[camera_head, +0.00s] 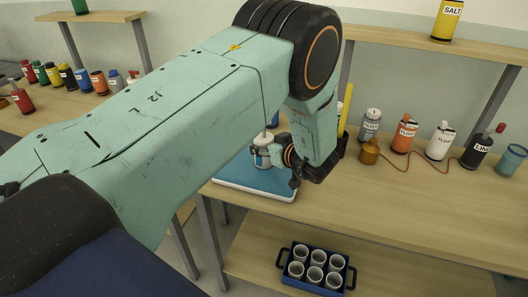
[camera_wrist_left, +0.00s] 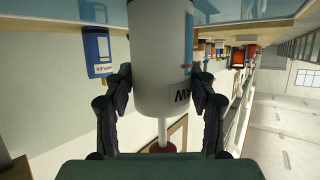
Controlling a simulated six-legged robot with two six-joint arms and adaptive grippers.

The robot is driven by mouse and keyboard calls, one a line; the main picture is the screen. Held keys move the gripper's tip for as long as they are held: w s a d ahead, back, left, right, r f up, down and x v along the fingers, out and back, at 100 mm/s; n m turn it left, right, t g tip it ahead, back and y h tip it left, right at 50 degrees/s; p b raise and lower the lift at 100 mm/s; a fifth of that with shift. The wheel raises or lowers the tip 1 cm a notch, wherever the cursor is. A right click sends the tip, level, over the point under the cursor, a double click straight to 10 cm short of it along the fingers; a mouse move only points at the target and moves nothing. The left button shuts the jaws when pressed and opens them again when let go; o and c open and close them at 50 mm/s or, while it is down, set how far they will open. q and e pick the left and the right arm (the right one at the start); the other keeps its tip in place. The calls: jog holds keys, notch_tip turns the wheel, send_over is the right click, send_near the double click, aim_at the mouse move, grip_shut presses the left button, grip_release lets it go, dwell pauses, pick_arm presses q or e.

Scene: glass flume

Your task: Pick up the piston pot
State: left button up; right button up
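The piston pot is a white cylinder with a blue-edged label, partly readable and upside down, and a thin rod ending in a red knob. In the wrist view the pot (camera_wrist_left: 160,60) stands between the two fingers of my left gripper (camera_wrist_left: 162,88), whose pads sit against both its sides. In the head view the pot (camera_head: 262,158) is at the blue mat in a white tray (camera_head: 228,181), and my left gripper (camera_head: 284,160) reaches it from the right. My left arm hides part of the surroundings. My right gripper is out of view.
A blue rack of white cups (camera_head: 316,287) is on the lower shelf. Orange (camera_head: 404,137), white (camera_head: 440,143) and black (camera_head: 484,147) bottles stand on the bench at right, with a red cord among them. Several coloured bottles (camera_head: 66,76) stand at left. The front right bench is clear.

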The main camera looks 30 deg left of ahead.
pick_arm(q)
jog(key=shift+s+a, duration=0.15)
jog(key=shift+a, duration=0.1)
jog(key=c, duration=0.6)
jog(key=shift+c, duration=0.7)
jog(key=shift+d, duration=0.1)
jog(key=shift+r, duration=0.1)
